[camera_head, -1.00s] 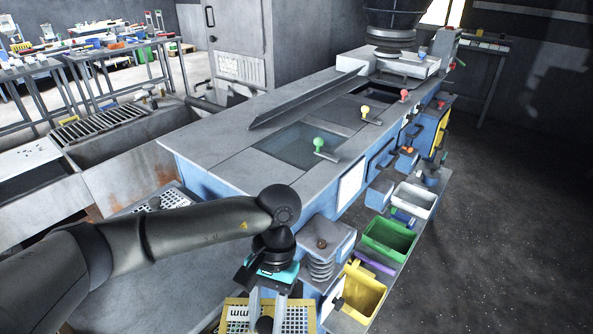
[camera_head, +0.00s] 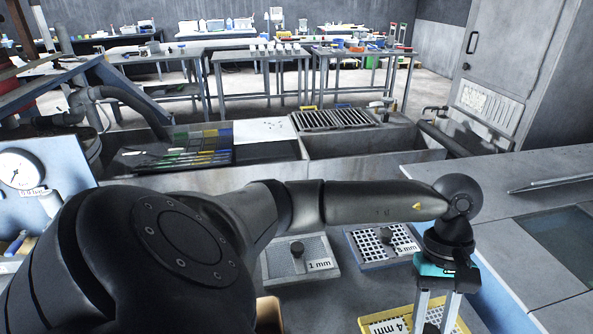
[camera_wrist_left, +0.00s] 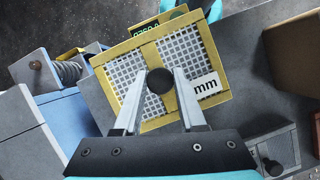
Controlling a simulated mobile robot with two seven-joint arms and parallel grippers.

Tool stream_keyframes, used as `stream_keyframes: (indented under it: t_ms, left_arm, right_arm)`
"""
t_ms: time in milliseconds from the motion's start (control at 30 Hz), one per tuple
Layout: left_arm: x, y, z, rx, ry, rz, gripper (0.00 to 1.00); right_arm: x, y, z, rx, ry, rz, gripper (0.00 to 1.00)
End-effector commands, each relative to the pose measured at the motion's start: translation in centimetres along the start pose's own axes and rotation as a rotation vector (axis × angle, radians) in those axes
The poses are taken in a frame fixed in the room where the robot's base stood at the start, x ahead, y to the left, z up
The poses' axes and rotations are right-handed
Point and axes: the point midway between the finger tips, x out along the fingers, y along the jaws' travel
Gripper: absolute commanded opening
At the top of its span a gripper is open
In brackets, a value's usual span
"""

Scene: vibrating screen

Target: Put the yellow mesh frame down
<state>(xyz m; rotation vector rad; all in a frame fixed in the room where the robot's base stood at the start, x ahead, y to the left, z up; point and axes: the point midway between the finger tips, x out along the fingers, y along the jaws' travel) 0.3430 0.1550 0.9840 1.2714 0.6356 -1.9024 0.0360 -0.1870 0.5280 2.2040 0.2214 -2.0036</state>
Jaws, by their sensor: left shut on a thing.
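The yellow mesh frame (camera_head: 372,320), labelled 4 mm, shows at the bottom of the head view, cut off by the lower edge. My left gripper (camera_head: 438,308) points down over it. In the left wrist view the frame (camera_wrist_left: 188,50) has a yellow rim, mesh panels and a black knob (camera_wrist_left: 160,81). The two fingers are shut on this knob, one on each side. The frame appears held above a grey surface; the exact gap cannot be told. My right gripper is not in view.
A 1 mm mesh frame (camera_head: 299,262) and a blue-edged mesh frame (camera_head: 382,247) lie on the grey surface behind the arm. The grey machine top (camera_head: 540,195) stands at right. A brown box (camera_wrist_left: 296,55) shows in the wrist view.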

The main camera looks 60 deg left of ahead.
Motion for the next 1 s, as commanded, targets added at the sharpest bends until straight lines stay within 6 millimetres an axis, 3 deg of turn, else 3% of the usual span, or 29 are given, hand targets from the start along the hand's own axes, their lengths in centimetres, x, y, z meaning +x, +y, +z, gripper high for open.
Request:
stream_keyframes:
  t_ms: [600, 1000]
  left_arm:
    - [-9.0, 2.4, -0.3, -0.932, 0.001, 0.393, 0.0]
    - [-13.6, 2.8, -0.5, -1.374, 0.001, 0.575, 0.0]
  right_arm:
    - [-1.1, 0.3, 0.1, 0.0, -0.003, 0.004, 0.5]
    - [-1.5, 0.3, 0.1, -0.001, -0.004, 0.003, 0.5]
